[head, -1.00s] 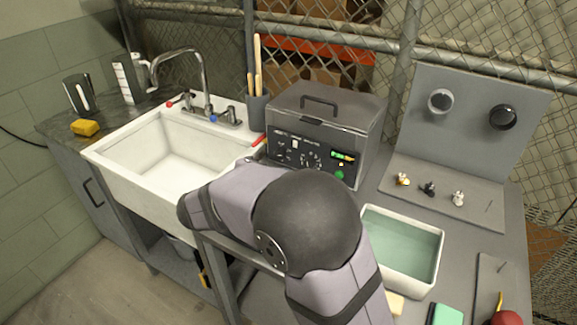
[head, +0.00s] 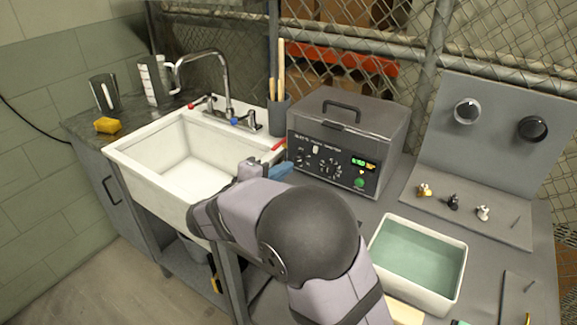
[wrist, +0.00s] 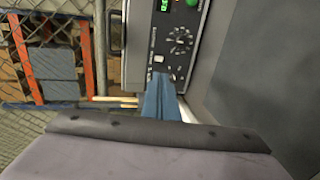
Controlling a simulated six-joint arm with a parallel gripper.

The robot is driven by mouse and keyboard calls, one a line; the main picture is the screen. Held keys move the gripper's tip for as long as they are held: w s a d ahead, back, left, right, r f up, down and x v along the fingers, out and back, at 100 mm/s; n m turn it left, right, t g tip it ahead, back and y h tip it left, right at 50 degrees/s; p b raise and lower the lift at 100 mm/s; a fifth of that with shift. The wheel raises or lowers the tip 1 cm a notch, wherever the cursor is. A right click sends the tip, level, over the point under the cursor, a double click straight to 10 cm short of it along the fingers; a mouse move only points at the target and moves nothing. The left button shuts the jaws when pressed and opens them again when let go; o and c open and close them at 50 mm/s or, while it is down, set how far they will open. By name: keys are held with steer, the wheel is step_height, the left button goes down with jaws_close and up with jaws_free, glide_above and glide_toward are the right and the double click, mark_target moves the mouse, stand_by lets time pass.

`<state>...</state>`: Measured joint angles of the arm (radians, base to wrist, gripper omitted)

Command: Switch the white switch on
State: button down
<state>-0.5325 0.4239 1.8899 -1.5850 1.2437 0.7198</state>
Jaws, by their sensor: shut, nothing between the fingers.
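A small white switch (head: 315,149) sits at the upper left of the grey box's front panel (head: 330,168). It also shows in the wrist view (wrist: 158,58), just beyond my fingertips. Another white toggle (head: 483,213) stands on the grey board at right, beside a black toggle (head: 453,202) and a gold one (head: 424,190). My gripper (head: 286,171) has blue fingers, shut and empty, left of the box's panel and pointing toward it. In the wrist view the fingers (wrist: 160,80) overlap the panel's edge near the white switch; I cannot tell whether they touch. The switch's position is too small to read.
The box has knobs, a green display (head: 362,164) and a green button (head: 359,183). A red-handled object (head: 280,145) and a holder with wooden sticks (head: 281,118) stand left of it. The white sink (head: 190,150) is left; a water-filled tray (head: 420,255) is right.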

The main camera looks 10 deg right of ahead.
mark_target(315, 151)
steer(key=p+x, duration=0.3)
steer(key=x, duration=0.9)
steer(key=shift+w+d+f+p, duration=0.1)
steer(key=shift+w+d+p, duration=0.15)
steer(key=shift+p, duration=0.15)
steer(key=shift+f, duration=0.1)
